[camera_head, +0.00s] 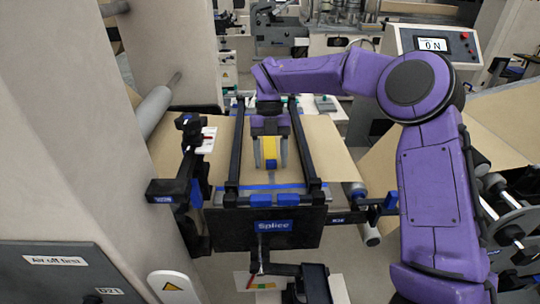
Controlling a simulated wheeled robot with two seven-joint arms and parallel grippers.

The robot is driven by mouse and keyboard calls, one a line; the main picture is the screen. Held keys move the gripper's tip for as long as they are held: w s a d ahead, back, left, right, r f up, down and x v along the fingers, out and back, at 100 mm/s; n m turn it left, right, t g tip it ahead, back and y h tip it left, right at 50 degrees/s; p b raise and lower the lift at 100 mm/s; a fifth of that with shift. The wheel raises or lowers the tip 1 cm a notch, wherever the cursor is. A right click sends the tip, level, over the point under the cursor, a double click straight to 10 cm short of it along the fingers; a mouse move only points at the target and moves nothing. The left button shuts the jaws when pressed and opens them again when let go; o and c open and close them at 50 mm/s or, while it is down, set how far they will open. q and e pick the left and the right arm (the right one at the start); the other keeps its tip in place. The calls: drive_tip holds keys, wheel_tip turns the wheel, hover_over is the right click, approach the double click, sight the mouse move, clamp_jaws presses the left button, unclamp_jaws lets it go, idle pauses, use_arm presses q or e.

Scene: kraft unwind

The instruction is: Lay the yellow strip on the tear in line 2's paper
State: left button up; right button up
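The yellow strip (270,148) is between the two grey fingers of my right gripper (271,160), which reaches down over the splice table from the far side. The fingers appear closed on the strip's sides. A small dark bluish patch shows at its near end. Brown paper (318,150) spans the table under the gripper. A narrow grey mark (271,179), possibly the tear, shows on the paper just in front of the fingers. I cannot tell whether the strip touches the paper. My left gripper is out of view.
Black rails (303,145) flank the gripper on both sides. A blue line (237,187) crosses the table's near part, behind the black "Splice" panel (274,227). A roller (152,112) and pale wall stand left. A control box (433,44) reads "0 N".

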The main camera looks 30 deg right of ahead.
drive_tip(key=shift+r, duration=0.25)
drive_tip(key=p+v, duration=0.2)
drive_tip(key=v, duration=0.8)
drive_tip(key=shift+w, duration=0.15)
